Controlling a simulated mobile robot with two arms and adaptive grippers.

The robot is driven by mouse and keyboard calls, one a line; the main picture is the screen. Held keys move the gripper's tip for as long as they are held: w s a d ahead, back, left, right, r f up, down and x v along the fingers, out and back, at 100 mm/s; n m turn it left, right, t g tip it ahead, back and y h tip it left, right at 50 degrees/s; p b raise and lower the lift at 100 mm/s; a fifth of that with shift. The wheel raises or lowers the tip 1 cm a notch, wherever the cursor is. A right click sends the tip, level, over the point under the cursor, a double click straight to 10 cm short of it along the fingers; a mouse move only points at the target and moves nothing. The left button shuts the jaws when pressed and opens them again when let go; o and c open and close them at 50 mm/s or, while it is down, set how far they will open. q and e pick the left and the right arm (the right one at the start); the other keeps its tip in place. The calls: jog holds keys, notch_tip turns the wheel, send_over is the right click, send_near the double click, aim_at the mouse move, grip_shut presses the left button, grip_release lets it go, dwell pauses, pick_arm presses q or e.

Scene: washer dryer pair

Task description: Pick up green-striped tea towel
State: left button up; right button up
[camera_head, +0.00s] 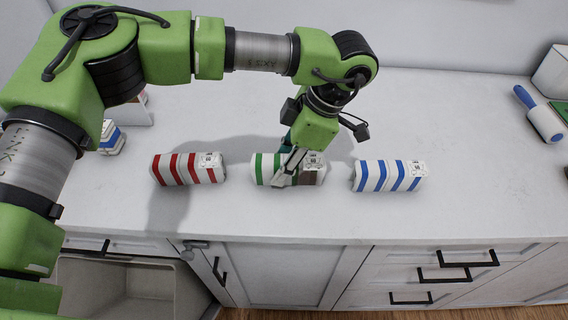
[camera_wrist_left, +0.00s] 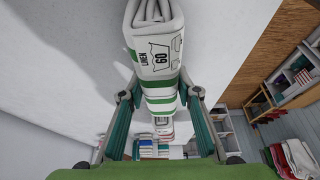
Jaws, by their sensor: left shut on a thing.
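The green-striped tea towel (camera_head: 262,168) is a white roll with green bands, lying on the white countertop between two similar rolls. My left gripper (camera_head: 291,169) comes down over it from above and is shut on its middle, covering part of it. In the left wrist view the towel (camera_wrist_left: 157,52), printed "LINEN 60", runs between the two fingers of my left gripper (camera_wrist_left: 160,96), one on each side. I cannot tell whether the towel touches the counter. My right gripper is not in view.
A red-striped roll (camera_head: 187,168) lies to the left and a blue-striped roll (camera_head: 388,175) to the right. A blue-handled lint roller (camera_head: 540,114) lies at the far right. A blue-and-white item (camera_head: 111,138) is partly hidden at the left. The counter's front edge runs above drawers.

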aim_at(277, 160)
pick_arm(q)
jog(key=shift+r+p, duration=0.45)
jog(key=shift+r, duration=0.1)
jog(key=r, duration=0.1)
jog(key=r+p, duration=0.1)
jog(key=r, duration=0.1)
jog(key=shift+s+d+r, duration=0.1)
jog(key=shift+s+r, duration=0.1)
jog(key=shift+r, duration=0.1)
jog(key=s+d+r+p, duration=0.2)
jog(key=s+r, duration=0.6)
jog(key=s, duration=0.5)
jog(key=shift+s+d+r, duration=0.15)
jog(key=shift+d+r, duration=0.2)
jog(key=shift+d, duration=0.25)
